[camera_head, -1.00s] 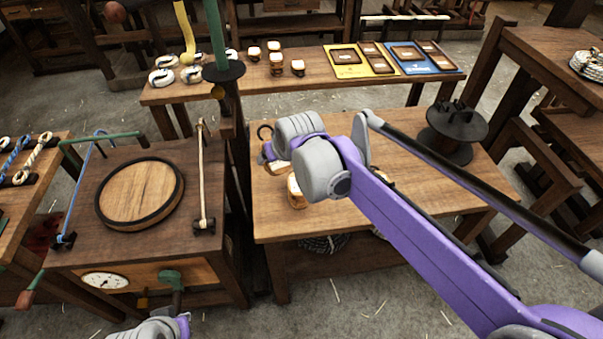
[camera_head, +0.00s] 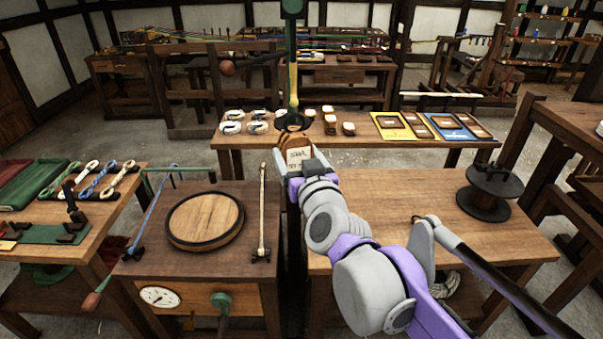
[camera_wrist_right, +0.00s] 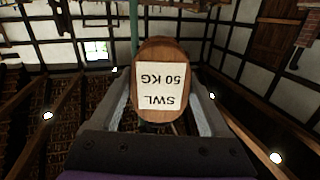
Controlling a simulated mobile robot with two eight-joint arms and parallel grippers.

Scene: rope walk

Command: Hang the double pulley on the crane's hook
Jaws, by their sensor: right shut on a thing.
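The double pulley (camera_head: 298,156) is a brown wooden block with a white label. In the right wrist view the pulley (camera_wrist_right: 160,85) fills the middle, and its label reads "SWL 50 KG" upside down. My right gripper (camera_head: 296,166) is shut on it, one finger on each side, and holds it up in front of the crane's post. The crane's green post (camera_head: 291,50) rises at the top centre. A narrow yellow part (camera_head: 293,82), seemingly the hook, overlaps the post just above the pulley. I cannot tell whether they touch. My left gripper is out of view.
A crane table with a round wooden disc (camera_head: 205,221) and a dial stands at left. A bench with a black spool (camera_head: 489,190) is at right. Behind, a long table (camera_head: 360,141) carries small blocks, rope pieces and coloured boards.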

